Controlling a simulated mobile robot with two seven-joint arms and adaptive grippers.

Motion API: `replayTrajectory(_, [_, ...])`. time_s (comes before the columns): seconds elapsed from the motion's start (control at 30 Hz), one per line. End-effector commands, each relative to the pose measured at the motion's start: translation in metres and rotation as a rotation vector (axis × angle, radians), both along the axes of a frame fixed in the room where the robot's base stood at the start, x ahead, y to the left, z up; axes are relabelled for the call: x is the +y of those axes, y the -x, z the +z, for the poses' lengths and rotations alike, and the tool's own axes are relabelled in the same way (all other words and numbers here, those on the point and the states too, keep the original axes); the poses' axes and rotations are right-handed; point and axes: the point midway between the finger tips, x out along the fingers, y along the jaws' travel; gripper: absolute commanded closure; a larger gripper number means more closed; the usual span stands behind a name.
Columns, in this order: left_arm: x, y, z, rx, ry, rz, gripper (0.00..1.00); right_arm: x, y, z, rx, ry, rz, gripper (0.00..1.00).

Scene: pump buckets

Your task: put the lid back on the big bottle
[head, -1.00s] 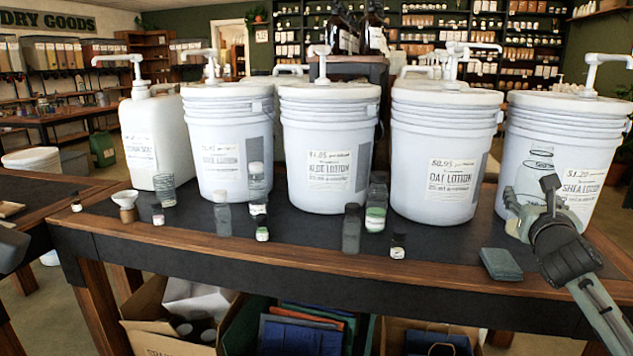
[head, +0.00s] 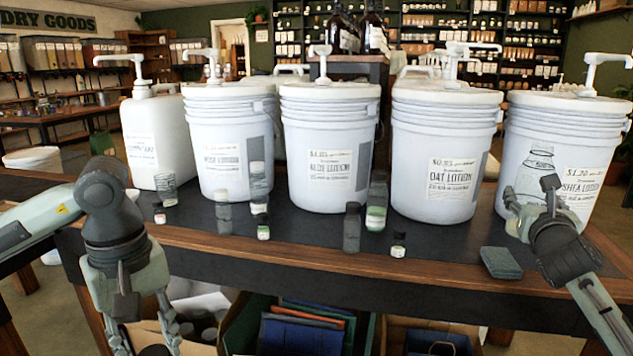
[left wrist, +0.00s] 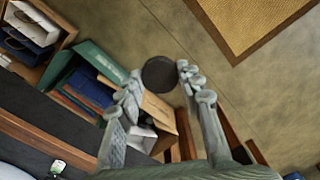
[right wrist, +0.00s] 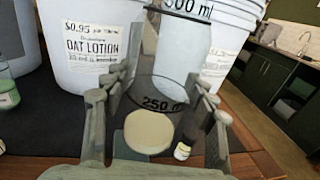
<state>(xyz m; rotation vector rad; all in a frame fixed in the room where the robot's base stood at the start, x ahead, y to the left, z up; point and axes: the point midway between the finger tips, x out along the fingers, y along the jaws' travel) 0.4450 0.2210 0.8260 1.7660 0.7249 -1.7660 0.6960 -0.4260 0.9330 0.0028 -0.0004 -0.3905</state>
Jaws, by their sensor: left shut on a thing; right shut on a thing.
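The big bottle (head: 534,172) is clear, with volume marks, and stands at the table's right in front of the shea lotion bucket. Its neck looks uncovered. My right gripper (head: 522,218) is shut around its lower part; the right wrist view shows the bottle (right wrist: 168,85) between the fingers, with a pale disc at its bottom. My left gripper (head: 143,335) is low in front of the table's left edge. It is shut on a dark round lid (left wrist: 159,74) held at the fingertips. In the head view the lid is barely visible at the bottom.
White pump buckets (head: 326,150) line the back of the table. Small bottles stand before them, including a dark bottle (head: 352,227) and a small jar (head: 398,245). A green sponge (head: 501,262) lies near the front edge. Boxes sit below.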

Motion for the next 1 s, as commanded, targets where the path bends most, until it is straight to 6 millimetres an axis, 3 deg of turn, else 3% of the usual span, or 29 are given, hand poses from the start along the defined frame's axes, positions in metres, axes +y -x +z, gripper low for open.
replayTrajectory(0.2, [-0.022,-0.03,-0.037,0.002,0.002,-0.411,0.73,0.0,0.0,0.001,-0.001,0.0,0.0,0.95])
replayTrajectory(0.53, [-0.039,-0.053,-0.07,0.0,0.002,-0.785,0.73,0.0,0.0,0.001,-0.001,0.0,0.0,0.95])
replayTrajectory(0.77, [-0.038,-0.052,-0.068,-0.001,0.001,-0.779,0.73,0.043,0.035,-0.032,0.004,0.002,0.07,0.95])
replayTrajectory(1.0, [-0.038,-0.052,-0.068,0.0,0.002,-0.778,0.73,0.112,0.093,-0.083,0.008,-0.003,0.181,0.95])
